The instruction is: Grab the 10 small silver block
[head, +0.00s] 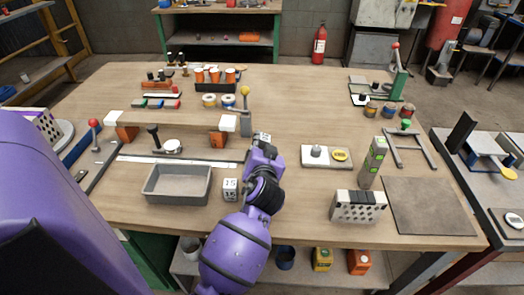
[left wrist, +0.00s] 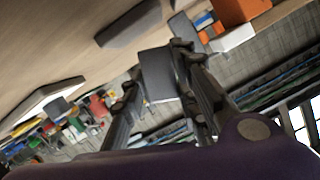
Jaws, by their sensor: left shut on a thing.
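My left gripper (head: 263,153) is over the middle of the workbench, pointing away from me. It is shut on a small silver block (head: 263,138), which shows at its fingertips. Faint dark marks are on the block, but I cannot read the number. In the left wrist view the block is a plain grey face (left wrist: 158,72) between the two dark fingers (left wrist: 160,85). Another small silver block (head: 230,189), marked 15, stands on the bench to the left of my arm. My right gripper is not in view.
A grey metal tray (head: 178,197) lies left of the 15 block.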

